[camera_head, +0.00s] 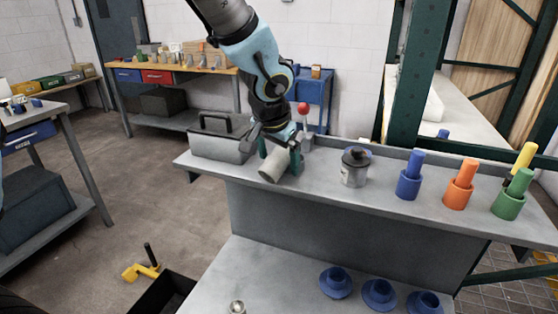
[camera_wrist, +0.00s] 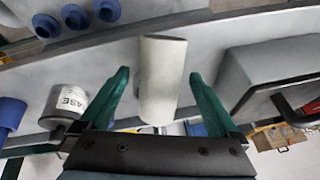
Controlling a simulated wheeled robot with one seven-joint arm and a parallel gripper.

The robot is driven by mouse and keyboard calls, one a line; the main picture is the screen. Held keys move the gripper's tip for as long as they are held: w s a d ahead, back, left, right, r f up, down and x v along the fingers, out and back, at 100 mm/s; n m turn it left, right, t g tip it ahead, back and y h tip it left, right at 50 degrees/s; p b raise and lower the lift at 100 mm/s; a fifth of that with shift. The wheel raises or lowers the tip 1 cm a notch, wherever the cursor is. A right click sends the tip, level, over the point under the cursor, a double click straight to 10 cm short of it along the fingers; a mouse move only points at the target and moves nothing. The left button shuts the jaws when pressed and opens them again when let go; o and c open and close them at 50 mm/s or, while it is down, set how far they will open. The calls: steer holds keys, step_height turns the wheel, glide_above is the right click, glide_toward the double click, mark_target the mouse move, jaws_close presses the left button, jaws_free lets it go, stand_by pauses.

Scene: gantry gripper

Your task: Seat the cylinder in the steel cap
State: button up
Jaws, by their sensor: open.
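A pale grey cylinder (camera_head: 274,165) is at the upper shelf, right of the grey toolbox, and looks tilted in the head view. It also shows in the wrist view (camera_wrist: 162,80), between the two green fingers of my gripper (camera_wrist: 160,78). My gripper (camera_head: 280,160) is open, with a visible gap between each finger and the cylinder. A small round metal piece (camera_head: 236,307) on the lower shelf, at the bottom edge of the head view, may be the steel cap; it is too small to be sure.
The grey toolbox (camera_head: 222,140) stands close on the left. A labelled metal can (camera_head: 354,168) stands to the right, then blue (camera_head: 409,185), orange (camera_head: 459,193) and green (camera_head: 508,205) holders with pegs. Several blue flanged parts (camera_head: 336,283) sit on the lower shelf.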

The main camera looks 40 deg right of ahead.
steer(key=shift+c, duration=0.4)
jaws_close()
stand_by(0.4)
